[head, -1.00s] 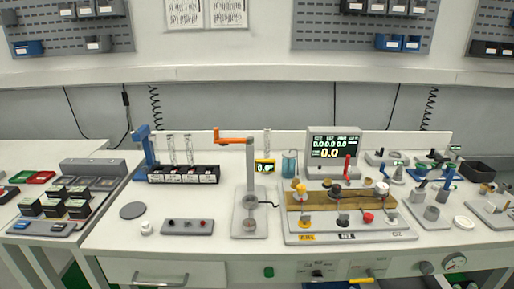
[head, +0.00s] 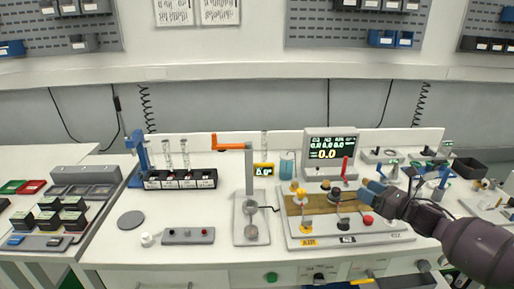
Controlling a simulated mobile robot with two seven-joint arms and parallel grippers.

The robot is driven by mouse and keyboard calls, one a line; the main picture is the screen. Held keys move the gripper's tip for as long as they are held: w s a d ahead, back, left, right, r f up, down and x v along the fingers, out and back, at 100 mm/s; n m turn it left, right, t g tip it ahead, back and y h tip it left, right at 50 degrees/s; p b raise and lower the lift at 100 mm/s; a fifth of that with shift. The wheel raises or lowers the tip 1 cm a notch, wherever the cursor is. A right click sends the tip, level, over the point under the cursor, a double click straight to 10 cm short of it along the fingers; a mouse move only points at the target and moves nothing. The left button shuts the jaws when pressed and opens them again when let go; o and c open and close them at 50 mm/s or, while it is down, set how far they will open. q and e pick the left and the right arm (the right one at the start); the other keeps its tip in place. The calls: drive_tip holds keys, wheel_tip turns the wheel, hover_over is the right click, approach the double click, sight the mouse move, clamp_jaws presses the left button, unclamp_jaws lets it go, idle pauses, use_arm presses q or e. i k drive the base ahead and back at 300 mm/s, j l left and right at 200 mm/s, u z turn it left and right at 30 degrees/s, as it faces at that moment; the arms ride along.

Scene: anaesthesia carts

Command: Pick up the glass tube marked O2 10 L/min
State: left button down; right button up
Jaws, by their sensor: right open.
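Two clear glass tubes stand upright in the black rack (head: 180,184) at the left of the bench: a left tube (head: 168,156) and a right tube (head: 185,155). A third thin clear tube (head: 264,146) stands upright behind the small yellow-framed display. The rack has white labels on its front, too small to read, so I cannot tell which tube is marked O2 10 L/min. My right gripper (head: 366,191) is open over the right part of the wooden-topped board, far to the right of the rack. My left gripper is out of view.
A grey stand (head: 249,190) with an orange arm rises between the rack and the board (head: 300,226). A monitor (head: 331,150) stands behind the board. A blue clamp post (head: 141,155) is left of the rack.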

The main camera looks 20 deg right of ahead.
sight(264, 133)
drive_tip(key=i+j, duration=0.25)
drive_tip(key=i, duration=0.15)
drive_tip(key=i+j, duration=0.2)
drive_tip(key=i, duration=0.2)
drive_tip(key=i+j, duration=0.25)
drive_tip(key=i, duration=0.15)
